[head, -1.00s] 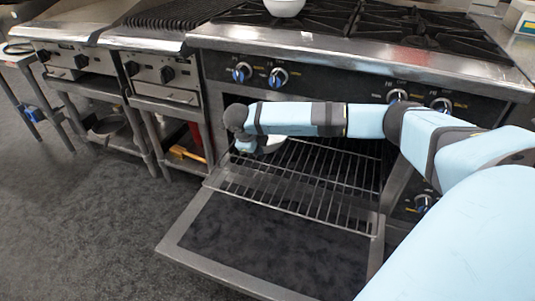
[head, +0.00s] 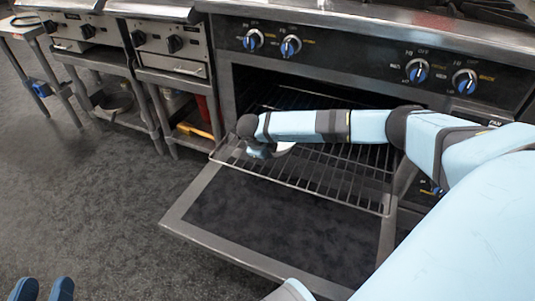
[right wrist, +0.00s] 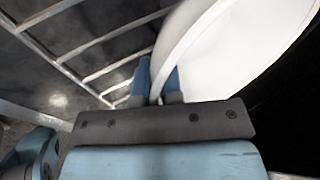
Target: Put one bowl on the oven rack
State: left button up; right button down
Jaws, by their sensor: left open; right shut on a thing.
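A white bowl (head: 285,147) is at the left front of the pulled-out oven rack (head: 347,182). It is mostly hidden behind my right arm and hand in the head view. My right gripper (head: 264,152) is shut on the bowl's edge. In the right wrist view the bowl (right wrist: 235,50) is large and tilted, its wall between the blue fingers (right wrist: 157,85), with rack bars (right wrist: 75,50) close by on the left. I cannot tell whether the bowl touches the rack. My left gripper (head: 42,289) is open and empty over the floor at the lower left.
The oven door (head: 285,220) is lowered below the rack. Knobs line the oven front (head: 350,55) above the opening. Grill stands with shelves (head: 125,110) are on the left. The floor (head: 90,210) in front of them is clear.

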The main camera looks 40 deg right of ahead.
jog(key=c, duration=1.4)
grip_release()
pick_arm(q)
jog(key=shift+s+f, duration=0.15)
jog(key=shift+f, duration=0.05)
pick_arm(e)
jog(key=shift+o, duration=0.6)
jog(key=shift+a+r, duration=0.1)
jog(key=shift+r, duration=0.2)
jog(key=p+v, duration=0.3)
jog(key=v, duration=0.2)
pick_arm(q)
jog(key=s+n+p, duration=0.1)
jog(key=s+d+n+g+p, duration=0.1)
jog(key=n, duration=0.1)
jog(key=shift+s+d+r+y+p, duration=0.2)
jog(key=shift+r+y+p, duration=0.1)
jog(key=shift+r, duration=0.1)
pick_arm(e)
jog(key=v, duration=0.6)
jog(key=shift+r, duration=0.2)
